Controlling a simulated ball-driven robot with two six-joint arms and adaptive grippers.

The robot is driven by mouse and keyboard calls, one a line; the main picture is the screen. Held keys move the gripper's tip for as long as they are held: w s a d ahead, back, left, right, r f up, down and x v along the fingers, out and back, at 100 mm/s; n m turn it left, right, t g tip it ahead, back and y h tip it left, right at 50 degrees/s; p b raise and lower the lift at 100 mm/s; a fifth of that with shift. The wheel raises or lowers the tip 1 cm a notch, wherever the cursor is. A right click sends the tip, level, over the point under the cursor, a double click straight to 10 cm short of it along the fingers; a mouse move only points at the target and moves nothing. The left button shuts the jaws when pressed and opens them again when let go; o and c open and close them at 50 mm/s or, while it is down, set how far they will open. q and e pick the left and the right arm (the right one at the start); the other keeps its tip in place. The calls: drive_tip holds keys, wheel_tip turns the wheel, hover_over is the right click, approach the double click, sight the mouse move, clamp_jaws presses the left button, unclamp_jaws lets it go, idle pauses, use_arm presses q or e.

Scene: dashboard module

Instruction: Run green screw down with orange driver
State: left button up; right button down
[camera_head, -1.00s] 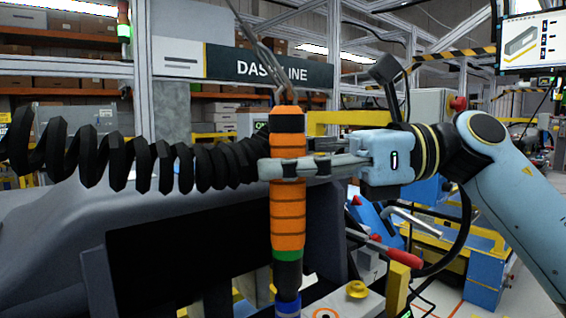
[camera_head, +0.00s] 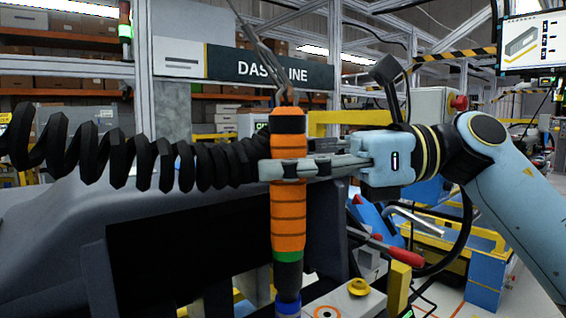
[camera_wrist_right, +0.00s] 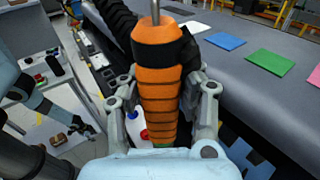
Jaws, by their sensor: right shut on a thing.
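The orange driver (camera_head: 288,215) hangs upright in the head view, with black bands, a green ring and a blue tip collar (camera_head: 288,304) at the bottom. My right gripper (camera_head: 290,171) comes in from the right and is shut around its upper body. In the right wrist view the driver (camera_wrist_right: 158,95) stands between the two fingers. Its lower end runs to the bottom edge of the head view. I see no green screw in these frames. My left gripper is not in the head view.
A black coiled cable (camera_head: 130,155) stretches left behind the driver. The dark dashboard module (camera_head: 130,225) fills the lower left. A yellow knob (camera_head: 358,287) and a red-handled tool (camera_head: 390,248) lie right of the driver. A monitor (camera_head: 531,42) hangs at upper right.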

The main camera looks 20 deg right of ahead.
sight(287, 116)
drive_tip(key=shift+f+b, duration=0.6)
drive_tip(key=shift+b, duration=1.35)
idle(3.1)
drive_tip(key=shift+r, duration=0.1)
drive_tip(key=shift+r+p, duration=1.75)
drive_tip(key=shift+r, duration=1.3)
drive_tip(key=shift+d, duration=0.15)
